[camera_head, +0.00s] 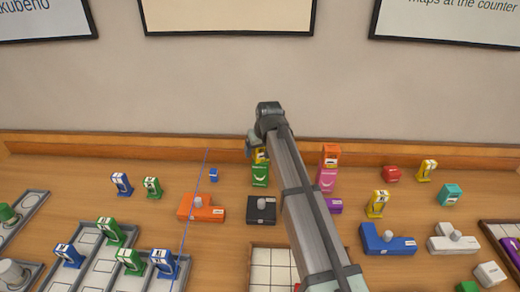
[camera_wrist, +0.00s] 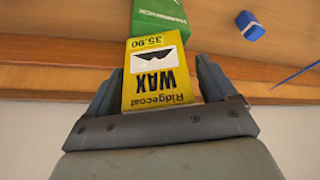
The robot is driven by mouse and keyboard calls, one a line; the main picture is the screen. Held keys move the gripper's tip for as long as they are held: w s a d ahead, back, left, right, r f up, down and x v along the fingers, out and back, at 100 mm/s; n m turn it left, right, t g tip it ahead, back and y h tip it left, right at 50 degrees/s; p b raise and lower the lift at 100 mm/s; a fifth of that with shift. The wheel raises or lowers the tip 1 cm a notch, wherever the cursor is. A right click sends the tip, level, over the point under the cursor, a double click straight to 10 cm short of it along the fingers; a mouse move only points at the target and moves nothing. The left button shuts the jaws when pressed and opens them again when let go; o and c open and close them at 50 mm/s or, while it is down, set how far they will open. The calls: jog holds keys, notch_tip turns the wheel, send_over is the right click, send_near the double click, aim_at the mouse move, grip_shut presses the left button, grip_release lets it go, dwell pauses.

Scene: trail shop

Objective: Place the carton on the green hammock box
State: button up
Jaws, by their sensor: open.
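A yellow wax carton (camera_wrist: 157,70) with a dark picture and the price 35.90 stands between the two fingers of my gripper (camera_wrist: 160,78). The gripper is open; a narrow gap shows at the right finger, and contact at the left is hard to tell. The carton's lower end meets the green hammock box (camera_wrist: 158,18), and it appears to rest on top of it. In the head view the green hammock box (camera_head: 260,176) stands near the back ledge, with the yellow carton (camera_head: 260,156) above it, partly hidden by my gripper (camera_head: 256,148).
An orange box on a pink box (camera_head: 327,180) stands just right of my arm. A black item (camera_head: 261,210) and an orange item (camera_head: 201,208) lie in front. A small blue block (camera_head: 213,175) is to the left. The wooden ledge and wall are close behind.

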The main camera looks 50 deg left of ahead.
jog(key=v, duration=1.2)
jog(key=shift+s+d, duration=0.1)
